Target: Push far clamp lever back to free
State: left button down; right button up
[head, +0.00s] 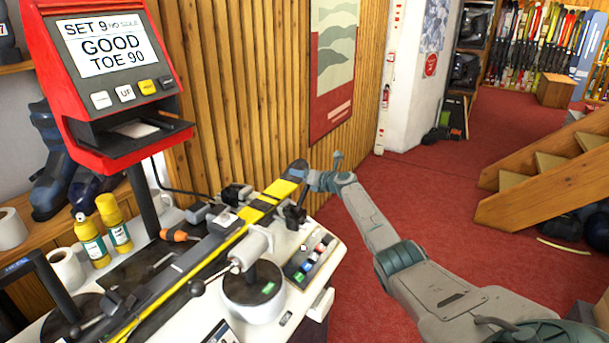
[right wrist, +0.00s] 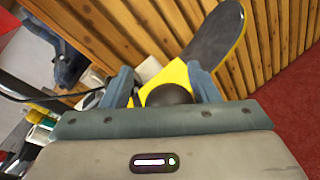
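A ski (head: 240,225) with a yellow band lies along the bench in the clamps. The far clamp (head: 293,215) is a dark block by the ski's far end, just below my right gripper (head: 308,181). In the right wrist view, a dark round knob (right wrist: 168,95), seemingly the far clamp lever's, sits between the spread fingers of this gripper (right wrist: 163,82). The ski's yellow part and dark tip (right wrist: 217,35) lie beyond it. Whether the fingers touch the knob is unclear. The lever's shaft is hidden. My left gripper is out of view.
A near clamp lever with a black ball (head: 195,287) stands by a white cylinder on a round base (head: 253,292). A red display unit (head: 100,70) reads "GOOD TOE 90". Yellow bottles (head: 92,240) stand at left. Red floor (head: 420,190) right of the bench is open.

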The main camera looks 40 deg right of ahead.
jog(key=p+v, duration=0.1)
jog(key=v, duration=1)
dwell(0.6)
